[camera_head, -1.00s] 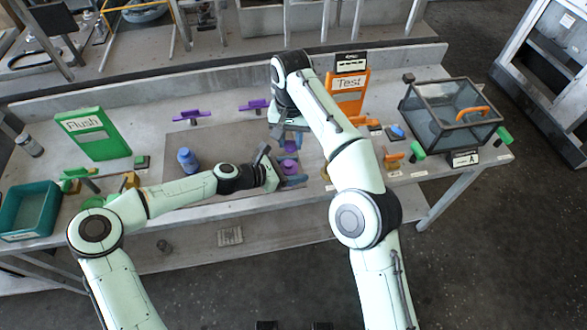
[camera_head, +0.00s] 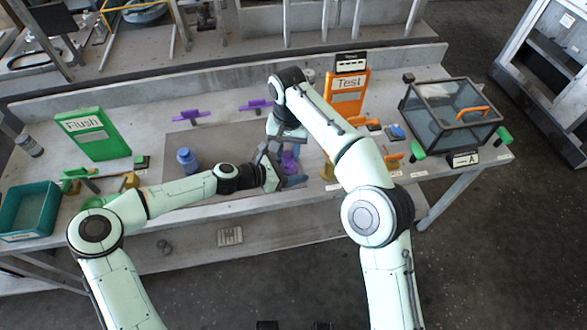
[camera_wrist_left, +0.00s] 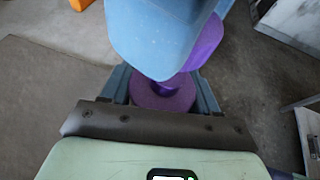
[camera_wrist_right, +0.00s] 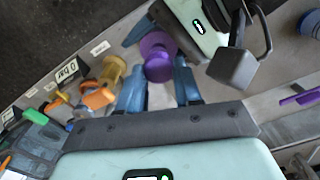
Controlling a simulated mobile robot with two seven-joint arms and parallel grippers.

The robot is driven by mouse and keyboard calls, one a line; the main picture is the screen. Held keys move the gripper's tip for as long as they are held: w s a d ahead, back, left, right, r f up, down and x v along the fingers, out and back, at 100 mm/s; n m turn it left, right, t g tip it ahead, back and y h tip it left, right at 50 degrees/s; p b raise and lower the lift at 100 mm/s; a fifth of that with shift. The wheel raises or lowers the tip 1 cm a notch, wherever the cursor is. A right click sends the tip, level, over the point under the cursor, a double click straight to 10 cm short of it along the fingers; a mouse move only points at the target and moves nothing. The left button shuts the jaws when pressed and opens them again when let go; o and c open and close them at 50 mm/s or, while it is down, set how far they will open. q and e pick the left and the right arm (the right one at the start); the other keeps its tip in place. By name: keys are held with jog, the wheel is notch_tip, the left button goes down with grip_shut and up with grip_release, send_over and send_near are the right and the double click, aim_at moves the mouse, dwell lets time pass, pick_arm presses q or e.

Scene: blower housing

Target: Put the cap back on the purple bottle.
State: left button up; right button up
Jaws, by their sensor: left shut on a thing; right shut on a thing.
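The purple bottle (camera_head: 288,166) is near the front edge of the bench in the head view, partly covered by the grippers. My left gripper (camera_head: 284,177) is shut on it; the left wrist view shows its round purple top (camera_wrist_left: 163,98) between the fingers. My right gripper (camera_head: 284,147) comes from above and is shut on the purple cap (camera_wrist_right: 158,70), which lies between its blue fingertips in the right wrist view. The cap also shows beside a large blue finger in the left wrist view (camera_wrist_left: 208,42). Cap and bottle are close together; I cannot tell whether they touch.
A blue bottle (camera_head: 187,160) stands left on the grey mat (camera_head: 205,143). Purple fixtures (camera_head: 191,115) lie behind. A green "Flush" board (camera_head: 93,135) and teal bin (camera_head: 30,211) are left. An orange "Test" board (camera_head: 347,92) and clear box (camera_head: 452,113) are right.

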aim_at(289, 154)
jog(key=shift+s, duration=0.15)
dwell(0.5)
jog(key=shift+f, duration=0.1)
jog(key=shift+f, duration=0.9)
jog(key=shift+f, duration=0.55)
